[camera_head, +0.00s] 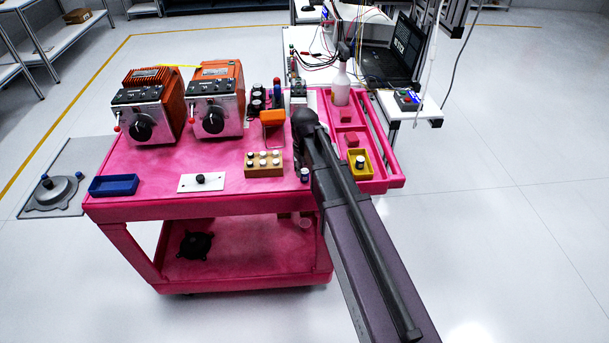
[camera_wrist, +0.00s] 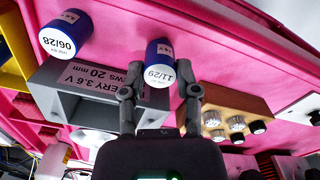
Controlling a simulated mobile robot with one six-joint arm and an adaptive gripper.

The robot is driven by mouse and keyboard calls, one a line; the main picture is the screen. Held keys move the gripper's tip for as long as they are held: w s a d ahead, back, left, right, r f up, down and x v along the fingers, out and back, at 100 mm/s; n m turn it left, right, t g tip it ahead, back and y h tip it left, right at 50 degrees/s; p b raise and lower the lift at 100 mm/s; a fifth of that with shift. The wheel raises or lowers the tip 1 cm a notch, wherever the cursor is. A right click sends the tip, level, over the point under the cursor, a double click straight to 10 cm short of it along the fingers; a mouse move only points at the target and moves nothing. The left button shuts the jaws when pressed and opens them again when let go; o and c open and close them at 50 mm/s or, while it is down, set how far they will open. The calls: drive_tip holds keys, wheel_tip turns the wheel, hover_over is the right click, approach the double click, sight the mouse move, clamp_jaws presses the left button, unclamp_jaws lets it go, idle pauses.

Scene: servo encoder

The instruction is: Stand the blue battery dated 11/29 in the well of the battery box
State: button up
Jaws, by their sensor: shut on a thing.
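The blue battery dated 11/29 (camera_wrist: 158,62) is upright between the two fingers of my gripper (camera_wrist: 160,90) in the wrist view. The fingers are shut on its sides, and its white dated end faces the camera. I cannot tell whether its base touches the cart. In the head view a small battery (camera_head: 304,175) shows at the cart's front edge, beside my arm. The grey battery box (camera_wrist: 60,85), with a printed label, lies just left of the held battery in the wrist view.
Another blue battery, dated 06/28 (camera_wrist: 66,34), stands near the box. A wooden block (camera_head: 263,171) with several capped pieces is close on the other side. A yellow bin (camera_head: 368,175) holds another battery. The pink cart (camera_head: 155,198) also bears a blue tray (camera_head: 114,186) and a white plate (camera_head: 187,183).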

sight(305, 170)
drive_tip(key=shift+r+p, duration=2.95)
drive_tip(key=shift+r, duration=0.25)
drive_tip(key=shift+w, duration=0.1)
drive_tip(key=w+d+r+p, duration=0.4)
drive_tip(key=w+r+p, duration=0.1)
drive_tip(key=w, duration=0.3)
drive_tip(key=shift+w+d+r, duration=0.15)
drive_tip(key=shift+d, duration=0.1)
drive_tip(key=shift+f, duration=0.2)
drive_tip(key=shift+f+b, duration=3.3)
drive_tip(key=shift+b, duration=0.05)
drive_tip(key=shift+f+b, duration=2.4)
drive_tip(key=o, duration=1)
drive_tip(key=shift+o, duration=0.2)
